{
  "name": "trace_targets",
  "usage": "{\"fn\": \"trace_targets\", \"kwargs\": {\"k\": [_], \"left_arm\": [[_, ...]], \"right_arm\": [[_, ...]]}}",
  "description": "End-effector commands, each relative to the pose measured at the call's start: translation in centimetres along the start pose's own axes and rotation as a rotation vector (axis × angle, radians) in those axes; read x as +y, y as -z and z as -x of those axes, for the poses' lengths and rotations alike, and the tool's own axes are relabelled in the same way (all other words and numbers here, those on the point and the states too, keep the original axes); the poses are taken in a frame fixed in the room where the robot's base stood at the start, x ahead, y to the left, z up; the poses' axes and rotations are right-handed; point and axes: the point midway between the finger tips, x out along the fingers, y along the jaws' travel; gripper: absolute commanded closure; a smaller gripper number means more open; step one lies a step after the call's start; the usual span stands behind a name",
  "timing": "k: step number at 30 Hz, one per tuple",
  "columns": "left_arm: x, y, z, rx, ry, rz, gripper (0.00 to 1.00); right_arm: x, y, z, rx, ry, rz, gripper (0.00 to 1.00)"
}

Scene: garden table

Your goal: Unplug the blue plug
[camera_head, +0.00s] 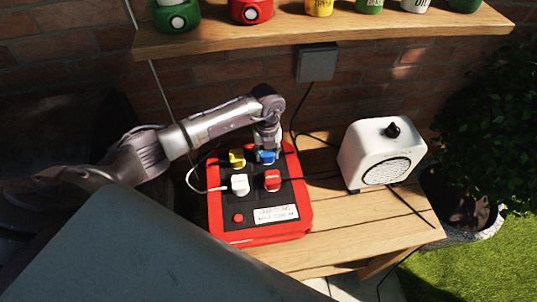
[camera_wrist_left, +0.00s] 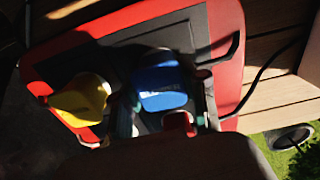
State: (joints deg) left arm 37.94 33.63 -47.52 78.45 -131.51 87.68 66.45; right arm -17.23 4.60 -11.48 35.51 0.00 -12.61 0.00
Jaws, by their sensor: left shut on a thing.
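The blue plug (camera_head: 266,156) sits at the back right of the red and black socket board (camera_head: 255,234) on the wooden table. My left gripper (camera_head: 267,146) comes down over it from above and is shut on it. In the left wrist view the blue plug (camera_wrist_left: 160,82) shows between the fingers, over the dark panel of the board (camera_wrist_left: 226,60). Whether it is still seated in its socket cannot be told. A yellow plug (camera_head: 237,158), a white plug (camera_head: 240,184) and a red plug (camera_head: 272,180) sit close by on the board. My right gripper is not in view.
A white speaker-like box (camera_head: 381,153) stands on the table (camera_head: 340,240) to the right. A shelf (camera_head: 320,36) with several pots and a grey wall box (camera_head: 316,62) are behind. Black cables run between board and wall. The table's front right is clear.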

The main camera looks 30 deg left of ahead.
Motion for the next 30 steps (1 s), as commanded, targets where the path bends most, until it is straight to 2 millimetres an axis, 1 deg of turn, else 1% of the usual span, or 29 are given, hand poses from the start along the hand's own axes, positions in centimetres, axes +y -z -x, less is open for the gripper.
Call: {"fn": "trace_targets", "kwargs": {"k": [8,30], "left_arm": [[0.0,0.0,0.1,0.001,0.000,0.000,1.00],[0.0,0.0,3.1,0.000,0.000,0.001,1.00]], "right_arm": [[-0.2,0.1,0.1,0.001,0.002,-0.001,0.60],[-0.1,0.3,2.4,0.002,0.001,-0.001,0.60]]}}
